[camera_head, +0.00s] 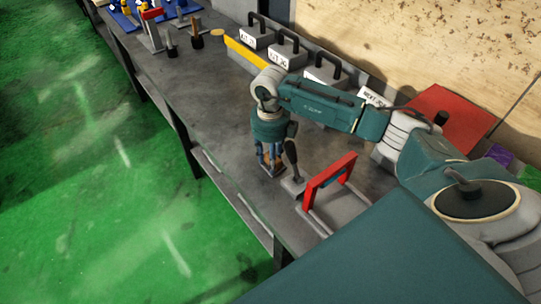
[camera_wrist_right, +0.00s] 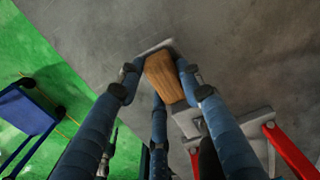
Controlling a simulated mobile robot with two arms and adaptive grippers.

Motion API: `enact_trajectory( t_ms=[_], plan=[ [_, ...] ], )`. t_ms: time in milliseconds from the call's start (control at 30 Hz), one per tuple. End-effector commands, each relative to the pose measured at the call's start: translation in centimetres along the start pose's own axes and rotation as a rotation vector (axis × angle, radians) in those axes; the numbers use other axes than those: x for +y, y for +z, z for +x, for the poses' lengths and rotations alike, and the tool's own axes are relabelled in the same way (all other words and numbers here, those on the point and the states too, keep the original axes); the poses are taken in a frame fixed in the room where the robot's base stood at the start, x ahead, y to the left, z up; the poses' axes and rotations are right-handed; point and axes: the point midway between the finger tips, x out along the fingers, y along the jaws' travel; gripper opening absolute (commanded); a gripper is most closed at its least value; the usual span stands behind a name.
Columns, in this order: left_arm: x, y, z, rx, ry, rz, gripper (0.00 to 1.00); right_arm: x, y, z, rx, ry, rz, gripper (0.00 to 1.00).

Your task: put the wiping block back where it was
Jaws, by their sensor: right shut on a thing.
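My right gripper (camera_head: 270,163) points down over the front part of the grey bench. In the right wrist view, its blue fingers (camera_wrist_right: 158,78) are closed around a brown wooden block with a pale base edge, the wiping block (camera_wrist_right: 163,78). In the head view the block is mostly hidden between the fingers, low near the bench top. I cannot tell whether its base touches the bench. My left gripper is not in view.
Just right of the gripper stand a grey block with a dark upright handle (camera_head: 292,160) and a red frame (camera_head: 327,181) on a grey base. Labelled grey blocks with black handles (camera_head: 282,53) line the back of the bench (camera_head: 205,95). Bare bench lies left of the gripper.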

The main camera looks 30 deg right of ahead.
Motion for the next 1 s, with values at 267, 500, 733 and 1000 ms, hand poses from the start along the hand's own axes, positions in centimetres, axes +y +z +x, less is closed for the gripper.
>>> enact_trajectory(
  t_ms=[267, 500, 733, 1000],
  plan=[
    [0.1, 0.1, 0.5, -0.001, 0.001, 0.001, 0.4, 0.0, 0.0, 0.4, -0.001, -0.001, 0.0, 0.15],
    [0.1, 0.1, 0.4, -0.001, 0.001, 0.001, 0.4, 0.0, 0.0, 0.3, 0.0, -0.001, 0.001, 0.55],
    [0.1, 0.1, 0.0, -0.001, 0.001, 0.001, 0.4, 0.0, 0.0, -0.1, -0.001, -0.001, 0.001, 0.55],
    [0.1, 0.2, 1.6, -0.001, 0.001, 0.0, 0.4, 0.0, 0.2, -4.1, -0.008, -0.001, 0.0, 0.55]
  ],
)
